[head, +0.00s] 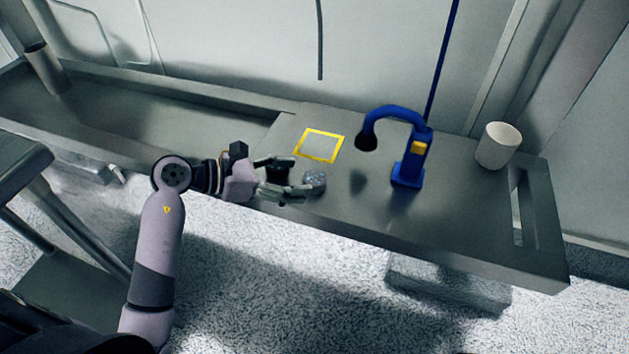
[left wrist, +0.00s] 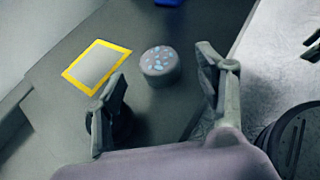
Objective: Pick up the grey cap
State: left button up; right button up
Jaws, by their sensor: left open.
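The grey cap (head: 314,182), a short round piece with light blue specks on top, stands on the grey bench near its front edge. It also shows in the left wrist view (left wrist: 160,66), ahead of and between my left fingertips. My left gripper (head: 290,176) is open with nothing held. Its fingers point at the cap and stop just short of it; they also show in the left wrist view (left wrist: 164,72). A grey finger-like part (left wrist: 312,42) at the right edge of the left wrist view may be my right gripper; its jaws cannot be made out.
A yellow-framed square (head: 319,146) lies behind the cap. A blue curved-neck device (head: 410,165) and a white cup (head: 498,146) stand to the right. Bench between the cap and the blue device is clear.

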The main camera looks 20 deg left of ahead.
aim_at(308, 179)
pick_arm(q)
jog(key=x, duration=0.3)
jog(key=shift+a+f, duration=0.15)
jog(key=shift+f, duration=0.05)
jog(key=shift+w+d+f, duration=0.2)
jog(key=shift+w+d, duration=0.1)
jog(key=shift+d, duration=0.1)
pick_arm(e)
jog(key=shift+v, duration=1.2)
pick_arm(q)
jog(key=shift+c, duration=0.5)
pick_arm(e)
jog(key=shift+w+d, duration=0.1)
jog(key=shift+w, duration=0.05)
pick_arm(q)
jog(key=c, duration=1)
jog(key=shift+r, duration=0.1)
jog(key=shift+c, duration=0.2)
